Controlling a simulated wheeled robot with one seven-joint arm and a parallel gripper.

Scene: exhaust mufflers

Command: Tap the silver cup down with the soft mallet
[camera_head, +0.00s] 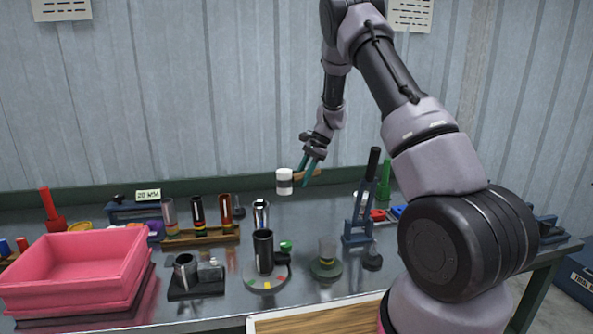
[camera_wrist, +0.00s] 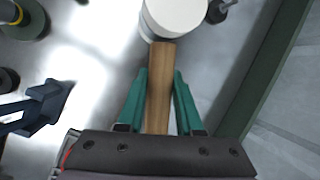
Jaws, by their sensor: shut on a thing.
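My gripper (camera_head: 307,172) is shut on the wooden handle of the soft mallet (camera_head: 285,181), raised above the back of the bench. The mallet has a white head with a dark band, left of the fingers. In the wrist view the green fingers of my gripper (camera_wrist: 161,85) flank the handle, and the white mallet head (camera_wrist: 178,14) is at the top. A silver cup (camera_head: 261,212) stands upright below and left of the mallet, behind a dark metal cylinder (camera_head: 263,251) that hides its lower part. The mallet is apart from it.
The dark cylinder stands on a round plate (camera_head: 266,286) with coloured marks. A wooden rack (camera_head: 200,238) holds several tubes. Pink trays (camera_head: 75,270) are at left. A short metal cup (camera_head: 185,270), a green-based stand (camera_head: 326,270) and a blue lever press (camera_head: 357,228) stand nearby.

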